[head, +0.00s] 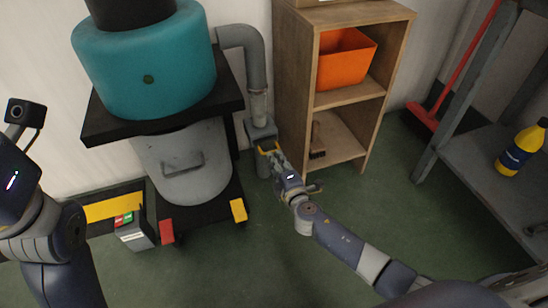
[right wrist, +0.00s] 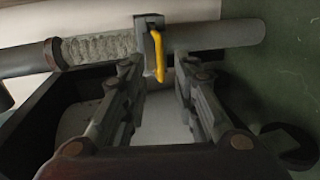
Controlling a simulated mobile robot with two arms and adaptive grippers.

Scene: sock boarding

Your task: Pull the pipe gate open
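A grey pipe (head: 256,70) comes off the teal-topped machine and runs down beside the shelf. A grey gate block (head: 261,132) sits on it, with a yellow handle (head: 268,149). My right gripper (head: 274,160) is at the handle. In the right wrist view, the yellow handle (right wrist: 159,58) hangs from the grey gate plate (right wrist: 140,50) across the pipe. The two fingers of my right gripper (right wrist: 161,75) stand apart, with the handle's lower end between their tips and gaps on both sides. My left arm shows at the left edge; its gripper fingers are not visible.
A wooden shelf (head: 293,100) with an orange bin (head: 344,60) and a brush (head: 317,140) stands just right of the pipe. The teal-topped machine (head: 145,65) stands left. A grey bench (head: 490,185) with a yellow bottle (head: 520,150) is at right. The green floor between is clear.

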